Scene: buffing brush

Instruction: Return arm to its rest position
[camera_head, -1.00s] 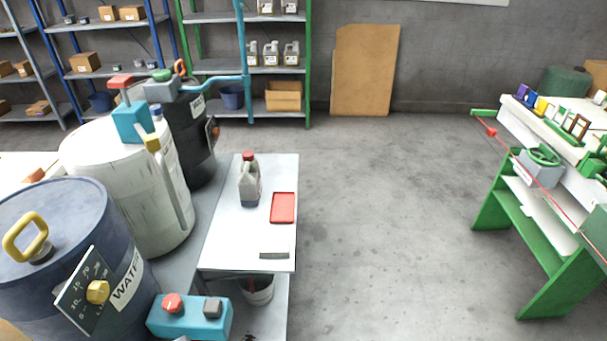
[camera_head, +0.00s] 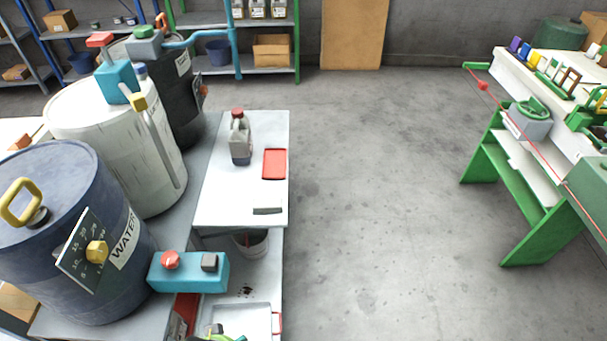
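Neither of my arms nor either gripper shows in the head view, so their pose and what they may hold are hidden. A white table (camera_head: 215,205) stands left of centre. On it are a grey jug with a red cap (camera_head: 240,140), a red tray (camera_head: 274,164) and a small dark grey bar (camera_head: 267,211). I cannot pick out a buffing brush for certain. A small green and yellow thing (camera_head: 222,337) is cut off by the bottom edge.
A blue water drum (camera_head: 75,235), a white drum (camera_head: 110,140) and a black drum (camera_head: 180,95) line the left. A teal box with knobs (camera_head: 188,272) and a white tray (camera_head: 241,318) sit low. A green-framed bench (camera_head: 520,210) stands right. Open floor (camera_head: 380,220) lies between.

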